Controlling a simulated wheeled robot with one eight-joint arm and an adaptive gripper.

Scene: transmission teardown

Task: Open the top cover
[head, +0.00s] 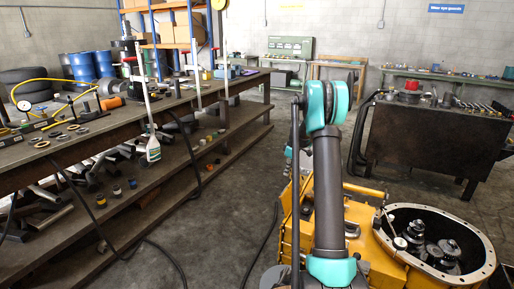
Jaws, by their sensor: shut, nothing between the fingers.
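The yellow transmission housing (375,255) stands at the lower right, partly hidden behind my arm. Its right end has a large round opening with a grey bolted rim (480,238). Dark gears (448,250) show inside that opening. A thin lever with a round knob (400,242) stands at the opening's left side. An orange-yellow bar (366,190) lies along the housing's far top edge. I cannot make out which part is the top cover; my arm hides the middle of the housing. My gripper does not show in the head view.
A long workbench (110,140) with tools and a lower shelf runs along the left. A dark metal bench (430,140) with parts stands at the back right. A black cable (190,190) trails onto the floor. The concrete floor (230,215) between bench and housing is mostly clear.

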